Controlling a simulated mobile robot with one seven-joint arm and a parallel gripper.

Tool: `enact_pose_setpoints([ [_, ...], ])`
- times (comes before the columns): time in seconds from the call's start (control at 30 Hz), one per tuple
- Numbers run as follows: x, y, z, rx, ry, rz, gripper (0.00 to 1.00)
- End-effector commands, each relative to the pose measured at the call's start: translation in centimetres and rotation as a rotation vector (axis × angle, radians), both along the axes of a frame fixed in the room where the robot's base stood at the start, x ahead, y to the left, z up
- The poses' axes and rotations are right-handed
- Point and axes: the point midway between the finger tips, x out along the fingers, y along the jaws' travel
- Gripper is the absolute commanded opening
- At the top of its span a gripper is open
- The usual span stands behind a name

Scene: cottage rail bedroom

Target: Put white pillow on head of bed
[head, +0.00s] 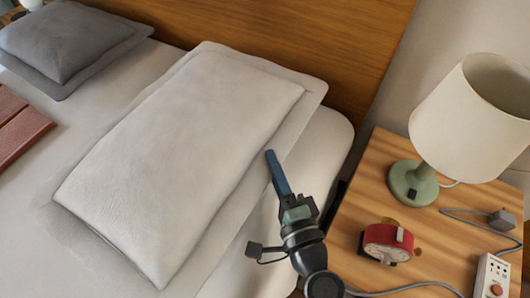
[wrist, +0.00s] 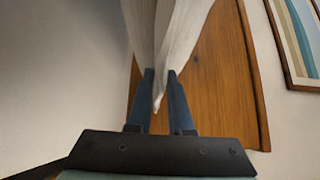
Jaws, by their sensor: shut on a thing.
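The white pillow (head: 190,140) lies on the bed (head: 325,140) at a slant, its upper end near the wooden headboard (head: 320,40). My gripper (head: 277,170) is at the pillow's right edge in the head view. In the wrist view, my gripper (wrist: 160,85) has its two blue fingers on either side of the white pillow's edge (wrist: 165,40), shut on it. The pillow's edge hangs between the fingers, with the wooden headboard (wrist: 215,70) behind. The fingertips' exact contact is partly hidden by the pillow's folds.
A grey pillow (head: 65,40) lies at the bed's upper left, with a reddish-brown slatted thing (head: 15,125) below it. A framed picture (wrist: 300,40) hangs on the wall.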

Motion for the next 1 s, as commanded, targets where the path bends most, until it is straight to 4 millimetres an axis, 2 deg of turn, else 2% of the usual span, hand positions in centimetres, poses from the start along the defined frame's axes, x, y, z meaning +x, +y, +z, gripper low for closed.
enact_pose_setpoints([
  [0.03, 1.3, 0.4, 0.4, 0.004, -0.006, 0.004, 0.00],
  [0.1, 2.6, 0.8, 0.4, 0.004, -0.006, 0.004, 0.00],
  [0.23, 4.1, 1.1, 0.3, 0.005, -0.005, 0.002, 0.00],
  [0.33, 4.6, 1.2, 0.0, 0.005, -0.003, 0.000, 0.00],
  [0.5, 4.5, 1.2, -2.6, 0.005, -0.001, 0.000, 0.00],
  [0.6, 4.5, 1.2, -3.4, 0.006, -0.003, 0.001, 0.00],
  [0.83, 4.5, 1.2, -3.4, 0.004, -0.003, 0.001, 0.00],
  [0.87, 4.5, 1.3, -3.6, 0.000, 0.001, 0.001, 0.22],
  [1.0, 4.5, 1.2, -3.6, 0.000, 0.001, 0.001, 0.48],
])
